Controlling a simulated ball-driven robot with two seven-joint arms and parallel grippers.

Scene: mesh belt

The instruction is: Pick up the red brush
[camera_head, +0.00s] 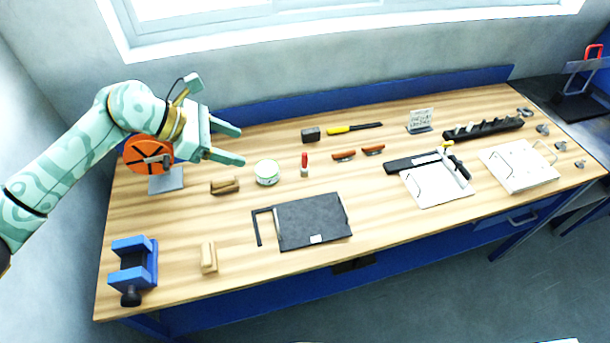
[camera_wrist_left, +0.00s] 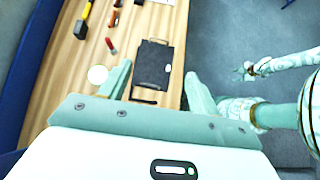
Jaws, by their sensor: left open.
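A small red brush (camera_head: 304,161) with a pale end rests on the wooden bench, right of a round white-lidded tin (camera_head: 267,172). The brush also shows in the left wrist view (camera_wrist_left: 111,46), above and left of the open fingers. My left gripper (camera_head: 241,146) is open and empty, raised above the bench, left of the brush in the head view and apart from it. My right gripper (camera_wrist_left: 245,72) shows only in the left wrist view, small, over the floor; its jaws are too small to judge.
Two red-brown pieces (camera_head: 344,155) lie right of the brush. A wooden block (camera_head: 225,186), an orange reel (camera_head: 148,155) and a blue vise (camera_head: 134,268) stand left.

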